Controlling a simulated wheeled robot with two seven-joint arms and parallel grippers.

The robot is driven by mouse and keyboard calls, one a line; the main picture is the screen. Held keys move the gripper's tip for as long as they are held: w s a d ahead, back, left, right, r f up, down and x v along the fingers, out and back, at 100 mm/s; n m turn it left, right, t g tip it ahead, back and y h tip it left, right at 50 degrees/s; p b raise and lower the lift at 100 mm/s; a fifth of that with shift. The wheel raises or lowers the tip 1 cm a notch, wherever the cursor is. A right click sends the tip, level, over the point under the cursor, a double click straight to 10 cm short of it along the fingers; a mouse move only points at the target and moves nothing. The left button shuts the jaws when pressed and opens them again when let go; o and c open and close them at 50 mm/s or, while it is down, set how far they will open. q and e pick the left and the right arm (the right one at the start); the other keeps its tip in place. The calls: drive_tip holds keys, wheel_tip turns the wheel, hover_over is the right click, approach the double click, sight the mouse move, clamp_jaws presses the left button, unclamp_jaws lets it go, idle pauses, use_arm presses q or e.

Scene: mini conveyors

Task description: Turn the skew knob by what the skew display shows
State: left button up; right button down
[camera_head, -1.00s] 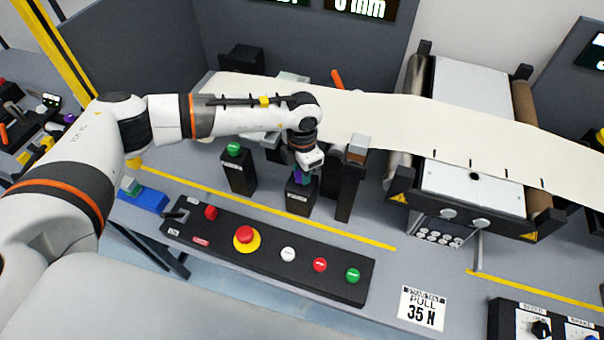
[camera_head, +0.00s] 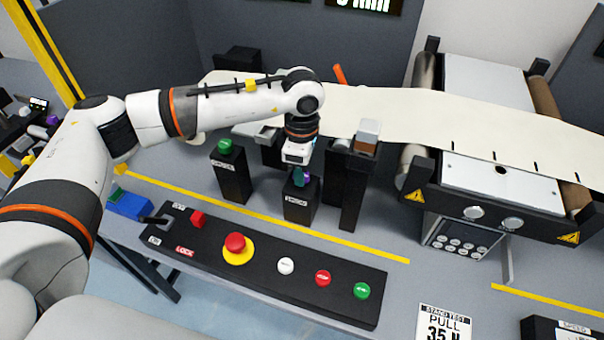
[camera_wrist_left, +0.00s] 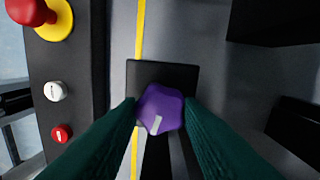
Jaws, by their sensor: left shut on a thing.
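The purple lobed knob (camera_wrist_left: 160,108) sits on top of a short black post; a pale pointer mark on it points down and slightly left in the left wrist view. My left gripper (camera_head: 299,178) reaches down onto this post (camera_head: 299,208) in the head view. Its dark green fingers (camera_wrist_left: 160,118) are shut on the knob, one on each side. The post's label is too small to read surely. A display (camera_head: 365,5) at the top edge of the head view is cut off; its text seems to end in "mm". My right gripper is out of view.
The button panel (camera_head: 260,262) lies in front, beyond a yellow line. The cream web (camera_head: 400,115) and roller unit (camera_head: 480,180) are behind and right.

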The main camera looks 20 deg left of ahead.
use_arm(q)
drive_tip(key=shift+r, duration=0.15)
idle(0.4)
drive_tip(key=o, duration=1)
drive_tip(key=shift+c, duration=0.2)
wheel_tip(320, 180, up, 12)
drive_tip(key=b, duration=0.3)
